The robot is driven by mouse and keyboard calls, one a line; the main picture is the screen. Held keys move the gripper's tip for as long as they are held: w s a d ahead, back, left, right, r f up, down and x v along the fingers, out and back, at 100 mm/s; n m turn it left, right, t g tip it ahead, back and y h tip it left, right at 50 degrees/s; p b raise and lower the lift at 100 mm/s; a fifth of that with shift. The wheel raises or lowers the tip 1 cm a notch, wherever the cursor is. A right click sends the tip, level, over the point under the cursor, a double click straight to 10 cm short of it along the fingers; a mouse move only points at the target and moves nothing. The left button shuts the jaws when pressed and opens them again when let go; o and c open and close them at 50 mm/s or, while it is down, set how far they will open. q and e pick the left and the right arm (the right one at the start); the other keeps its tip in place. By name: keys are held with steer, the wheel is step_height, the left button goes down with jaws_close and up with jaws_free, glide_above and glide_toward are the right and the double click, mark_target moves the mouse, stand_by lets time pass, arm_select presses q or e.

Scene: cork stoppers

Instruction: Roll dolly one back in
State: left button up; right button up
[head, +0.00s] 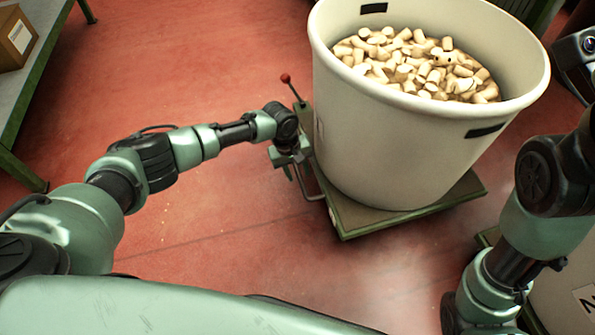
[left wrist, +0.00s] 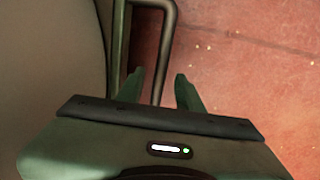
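A green-edged dolly (head: 350,222) stands on the red floor under a large cream tub (head: 400,150) full of cork stoppers (head: 420,62). A bent metal handle (head: 314,196) sticks out from its left side; it also shows in the left wrist view (left wrist: 167,45). I see no number on the dolly. My left gripper (head: 297,172) is at this handle, pointing down. In the left wrist view the two fingers (left wrist: 159,88) are apart, with the handle bar between them and gaps on both sides. My right arm is at the right; its fingers do not show.
A lever with a red knob (head: 285,78) rises beside the dolly's left edge. A second dolly's edge (head: 487,237) and a pale container with a partly cut-off label (head: 560,300) are at lower right. A bench (head: 38,70) with a cardboard box (head: 15,38) stands upper left. The left floor is clear.

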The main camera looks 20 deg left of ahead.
arm_select(q)
jaws_close()
stand_by(1.3)
